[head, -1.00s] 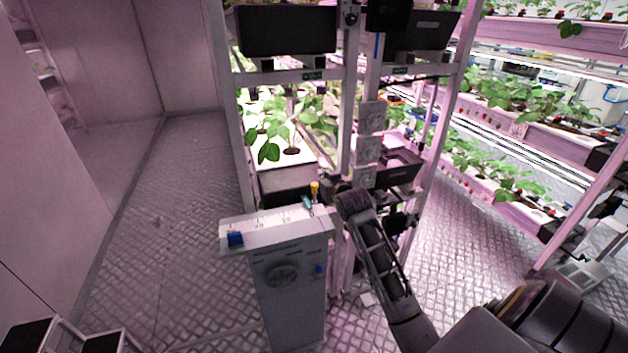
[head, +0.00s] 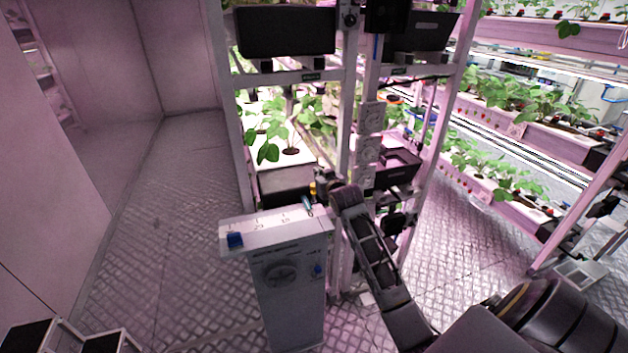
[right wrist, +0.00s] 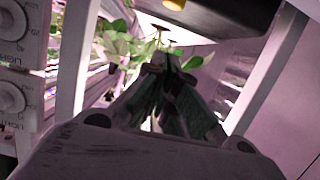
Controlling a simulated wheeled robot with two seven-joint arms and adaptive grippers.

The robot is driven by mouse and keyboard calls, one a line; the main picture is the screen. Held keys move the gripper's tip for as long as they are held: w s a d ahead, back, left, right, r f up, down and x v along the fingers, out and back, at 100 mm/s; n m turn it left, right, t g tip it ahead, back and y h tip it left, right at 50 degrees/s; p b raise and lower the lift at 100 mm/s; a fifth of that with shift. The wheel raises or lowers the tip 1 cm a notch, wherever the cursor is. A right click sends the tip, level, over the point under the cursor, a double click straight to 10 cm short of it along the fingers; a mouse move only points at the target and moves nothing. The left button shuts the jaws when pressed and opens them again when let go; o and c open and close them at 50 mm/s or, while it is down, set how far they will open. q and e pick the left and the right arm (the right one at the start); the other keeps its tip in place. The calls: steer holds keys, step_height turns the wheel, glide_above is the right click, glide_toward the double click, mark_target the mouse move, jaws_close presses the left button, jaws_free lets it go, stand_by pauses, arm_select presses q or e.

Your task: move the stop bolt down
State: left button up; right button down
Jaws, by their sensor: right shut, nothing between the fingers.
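A small yellow-topped piece (head: 313,189) stands upright at the back right of the pedestal top in the head view. It may be the stop bolt, but it is too small to be sure. A yellow knob (right wrist: 174,4) also shows at the top edge of the right wrist view, on a dark bar. My right gripper (head: 318,178) is beside the yellow-topped piece and partly covers it. In the right wrist view its dark fingers (right wrist: 172,64) are closed together with nothing between them. My left gripper is out of view.
The grey pedestal (head: 290,290) carries a blue block (head: 235,240), a teal piece (head: 307,205) and a front dial. A plant rack with black bins (head: 285,32) stands close behind. White dial plates (head: 371,115) are on its post. Open floor (head: 175,220) lies left.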

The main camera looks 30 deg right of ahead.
steer(key=p, duration=0.1)
glide_above(314, 189)
steer(key=shift+w+a+f, duration=0.1)
steer(key=shift+f, duration=0.75)
step_height(314, 189, down, 4)
steer(key=shift+f+p, duration=0.1)
steer(key=shift+p, duration=0.4)
steer(key=shift+s, duration=0.2)
steer(key=shift+f+b, duration=1)
steer(key=shift+f, duration=1.25)
steer(key=shift+r, duration=0.2)
